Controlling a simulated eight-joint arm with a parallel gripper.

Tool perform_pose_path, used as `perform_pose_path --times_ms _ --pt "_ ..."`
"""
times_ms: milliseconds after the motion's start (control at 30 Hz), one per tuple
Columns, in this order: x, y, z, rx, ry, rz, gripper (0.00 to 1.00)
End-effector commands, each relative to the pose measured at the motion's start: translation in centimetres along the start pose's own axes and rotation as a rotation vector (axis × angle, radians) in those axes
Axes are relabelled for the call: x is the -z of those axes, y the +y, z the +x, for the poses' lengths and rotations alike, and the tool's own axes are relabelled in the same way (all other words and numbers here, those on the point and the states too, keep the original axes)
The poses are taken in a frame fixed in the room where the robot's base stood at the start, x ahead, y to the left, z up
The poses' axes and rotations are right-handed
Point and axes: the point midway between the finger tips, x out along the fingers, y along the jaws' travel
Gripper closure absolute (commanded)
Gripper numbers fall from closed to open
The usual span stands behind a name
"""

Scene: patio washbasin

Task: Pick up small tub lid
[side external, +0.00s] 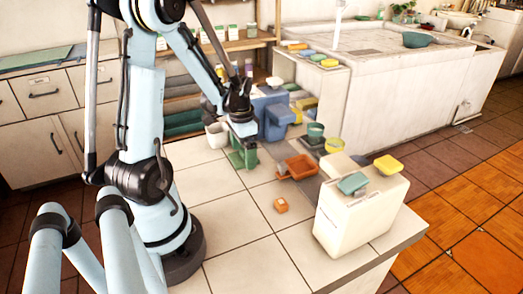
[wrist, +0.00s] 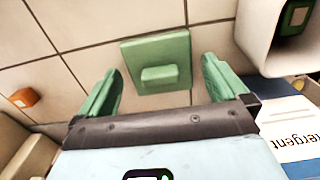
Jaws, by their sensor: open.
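A flat green square lid with a raised block handle (wrist: 160,75) lies on the tiled counter in the wrist view. It looks like the small tub lid. My gripper (wrist: 161,66) is open, with one green finger on each side of the lid's near part and nothing gripped. The fingers appear apart from the handle; their height above the counter is unclear. In the side view my gripper (side external: 242,152) points down at the counter, and its green fingers are hard to tell from the lid there.
A white tub (side external: 217,135) stands close left of my gripper. A blue container (side external: 273,115) and an orange tray (side external: 301,166) are to the right. A small orange block (side external: 281,205) and a cream box (side external: 350,225) are nearer the front. The front-left tiles are clear.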

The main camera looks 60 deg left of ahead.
Motion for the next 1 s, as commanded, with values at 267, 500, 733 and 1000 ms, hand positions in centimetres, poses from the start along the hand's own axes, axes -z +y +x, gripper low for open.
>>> perform_pose_path --times_ms 267,500,733,1000 --pt "0.0 0.0 0.0 0.0 0.0 0.0 0.35" --pt "0.0 0.0 0.0 0.0 0.0 0.0 0.51" --pt "0.0 0.0 -0.4 0.0 0.0 0.0 0.51" --pt "0.0 0.0 -3.0 0.0 -0.003 -0.001 0.51"
